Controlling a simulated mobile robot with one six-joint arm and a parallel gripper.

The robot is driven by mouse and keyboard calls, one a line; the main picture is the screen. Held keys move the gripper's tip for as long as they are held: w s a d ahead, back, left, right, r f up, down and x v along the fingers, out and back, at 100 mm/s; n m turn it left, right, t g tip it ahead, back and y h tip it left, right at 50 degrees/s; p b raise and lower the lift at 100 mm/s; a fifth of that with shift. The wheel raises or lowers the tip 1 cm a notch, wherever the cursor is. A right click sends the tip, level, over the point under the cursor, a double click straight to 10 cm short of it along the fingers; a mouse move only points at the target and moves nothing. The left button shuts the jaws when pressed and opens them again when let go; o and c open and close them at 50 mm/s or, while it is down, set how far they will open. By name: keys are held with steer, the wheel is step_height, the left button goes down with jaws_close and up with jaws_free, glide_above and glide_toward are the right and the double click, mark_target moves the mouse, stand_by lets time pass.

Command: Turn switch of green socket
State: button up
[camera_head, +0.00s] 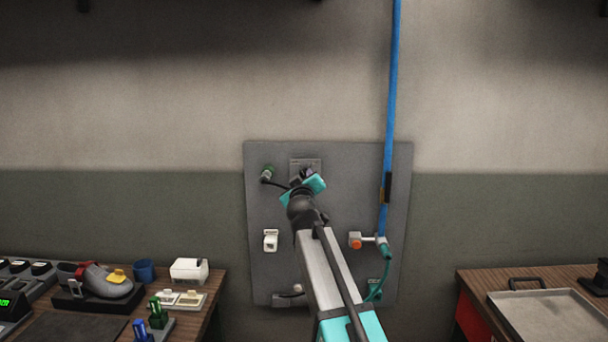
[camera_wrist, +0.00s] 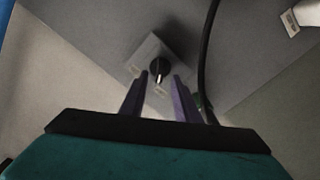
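The green socket (camera_head: 268,170) sits at the upper left of the grey wall panel, with a black cable at it. A bit of green also shows beside the right finger in the wrist view (camera_wrist: 199,103). A grey switch box (camera_head: 305,162) is mounted right of the socket, partly hidden by my gripper (camera_head: 307,174). In the wrist view the box carries a black rotary switch (camera_wrist: 157,66) with a pale pointer. My gripper's purple fingers (camera_wrist: 160,78) are open, and the switch appears in the gap between their tips. I cannot tell whether they touch it.
The grey panel (camera_head: 345,160) also holds a white socket (camera_head: 270,240), an orange-ended valve (camera_head: 356,241) and a vertical blue pipe (camera_head: 391,110). A black cable (camera_wrist: 206,50) runs close to the right finger. Cluttered benches stand left and right (camera_head: 470,280).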

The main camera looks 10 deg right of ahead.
mark_target(304, 174)
steer(key=shift+w+d+p, duration=0.15)
steer(key=shift+w+p, duration=0.1)
steer(key=shift+w, duration=0.6)
steer(key=shift+w+d+p, duration=0.15)
steer(key=shift+w+p, duration=0.05)
steer(key=shift+w, duration=0.65)
jaws_close()
